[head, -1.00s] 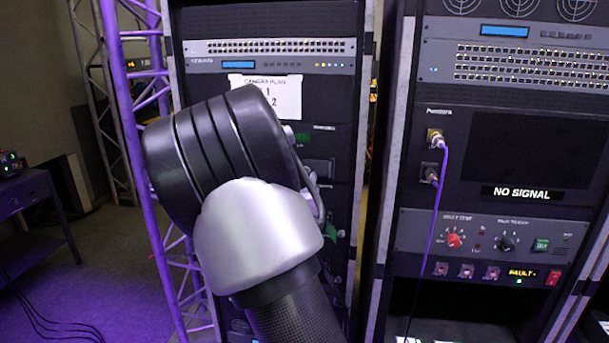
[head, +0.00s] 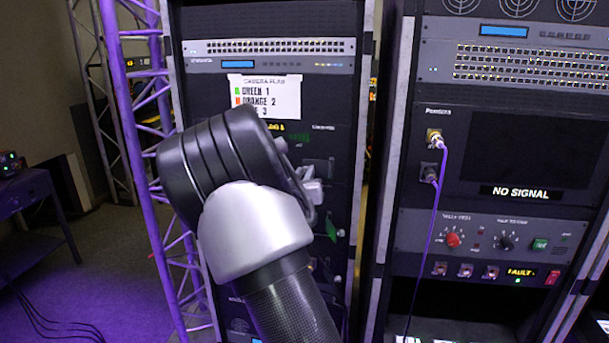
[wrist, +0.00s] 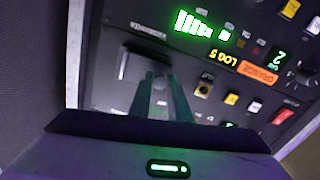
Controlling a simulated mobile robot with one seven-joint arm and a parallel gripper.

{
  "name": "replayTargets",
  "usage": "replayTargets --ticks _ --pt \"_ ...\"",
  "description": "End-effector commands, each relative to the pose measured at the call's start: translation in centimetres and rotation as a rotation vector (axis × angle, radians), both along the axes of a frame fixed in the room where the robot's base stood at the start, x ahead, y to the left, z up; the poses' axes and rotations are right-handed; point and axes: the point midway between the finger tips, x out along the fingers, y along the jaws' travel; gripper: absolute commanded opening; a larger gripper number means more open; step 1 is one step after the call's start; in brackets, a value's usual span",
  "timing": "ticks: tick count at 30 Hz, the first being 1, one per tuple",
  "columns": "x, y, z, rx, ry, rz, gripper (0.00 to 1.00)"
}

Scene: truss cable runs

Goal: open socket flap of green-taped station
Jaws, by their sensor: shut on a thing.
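In the wrist view my gripper (wrist: 161,88) has its two fingers close together at a dark rectangular plate with a pale bar (wrist: 123,64) on a black panel. It is shut on this fitting; the fingers hide the contact, and I cannot tell if it is a socket flap. An orange label (wrist: 259,73) and a green digit 2 are on this panel. In the head view the gripper (head: 312,187) shows as a pale shape at the rack, partly behind my arm. A green piece (head: 331,230) hangs just below it; I cannot tell if it is tape.
A camera plan sheet (head: 264,97) on the rack lists green 1 and orange 2. A purple truss (head: 140,150) stands close on the left. A second rack with a purple cable (head: 433,235) stands right. Buttons (wrist: 232,99) lie right of the fingers in the wrist view.

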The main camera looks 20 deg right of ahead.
Motion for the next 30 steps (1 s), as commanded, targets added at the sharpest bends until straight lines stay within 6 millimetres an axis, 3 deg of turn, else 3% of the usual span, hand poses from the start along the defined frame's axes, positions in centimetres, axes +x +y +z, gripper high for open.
replayTargets --ticks 14,30 --pt "-1.0 -0.3 -0.7 0.002 -0.005 0.107 0.00" --pt "-4.1 -1.4 0.1 0.001 -0.001 0.524 0.00"
